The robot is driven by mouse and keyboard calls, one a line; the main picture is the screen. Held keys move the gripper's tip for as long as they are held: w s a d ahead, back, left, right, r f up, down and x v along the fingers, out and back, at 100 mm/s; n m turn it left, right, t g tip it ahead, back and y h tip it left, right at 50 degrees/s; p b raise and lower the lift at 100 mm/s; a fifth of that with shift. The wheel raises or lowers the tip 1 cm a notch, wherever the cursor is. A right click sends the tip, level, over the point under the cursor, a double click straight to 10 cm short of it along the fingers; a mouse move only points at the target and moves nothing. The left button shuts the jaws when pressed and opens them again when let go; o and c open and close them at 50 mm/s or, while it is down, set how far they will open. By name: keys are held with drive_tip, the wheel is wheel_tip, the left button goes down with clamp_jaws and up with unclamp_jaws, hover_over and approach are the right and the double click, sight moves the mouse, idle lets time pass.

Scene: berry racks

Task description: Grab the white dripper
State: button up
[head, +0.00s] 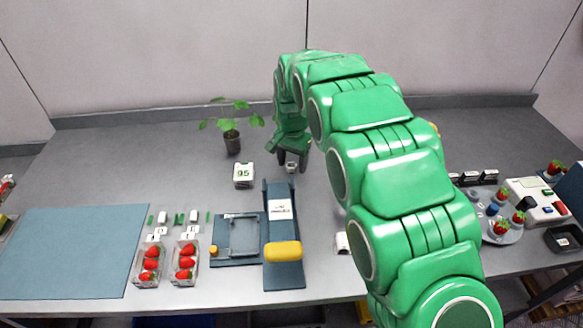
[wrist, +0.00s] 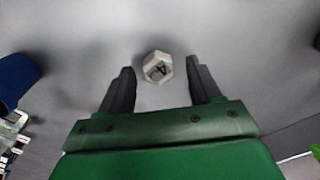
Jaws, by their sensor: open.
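The white dripper (wrist: 157,67), a small six-sided piece with a dark mark like a 4 on its top, rests on the grey table. In the wrist view it lies between and slightly beyond the fingertips of my gripper (wrist: 160,78), with a gap on both sides. In the head view the dripper (head: 291,167) shows only as a small pale spot between the dark fingers of my gripper (head: 292,160). My gripper is open and empty, pointing down at the table.
A potted plant (head: 232,142) and a white box marked 95 (head: 243,175) stand left of my gripper. A blue stapler-like device (head: 281,225) with a yellow handle is in front. Strawberry trays (head: 148,264) are at front left. My arm hides table on the right.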

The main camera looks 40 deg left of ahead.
drive_tip(key=shift+f, duration=0.2)
drive_tip(key=shift+c, duration=0.2)
drive_tip(key=c, duration=1.1)
drive_tip(key=shift+o, duration=0.2)
